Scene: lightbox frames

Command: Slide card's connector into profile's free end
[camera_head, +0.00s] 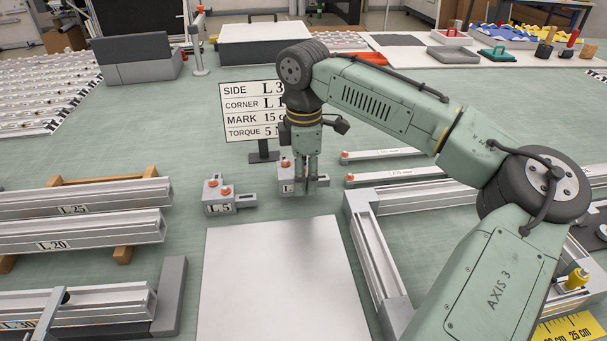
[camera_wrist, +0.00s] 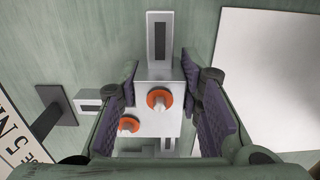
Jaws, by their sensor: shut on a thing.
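The card (camera_head: 252,110) stands upright on a dark foot behind my gripper; its right side is hidden by my arm, so the lines read only "SIDE L 3", "CORNER L 1", "MARK 15", "TORQUE 5". My gripper (camera_head: 306,188) points down, its fingers closed on both sides of a silver corner connector (camera_head: 287,187) with orange knobs, its label partly covered. In the wrist view the connector (camera_wrist: 158,72) sits between the purple finger pads, with one arm pointing up and one left. Whether it touches the mat is unclear. A silver profile (camera_head: 373,255) runs along the right, part of a frame.
A second connector marked L.5 (camera_head: 222,202) stands left. A white sheet (camera_head: 280,285) lies in front. Profiles marked L.25 (camera_head: 110,202) and L.20 (camera_head: 110,236) lie on wooden supports at left. Thin bars with orange ends (camera_head: 385,153) lie behind the frame.

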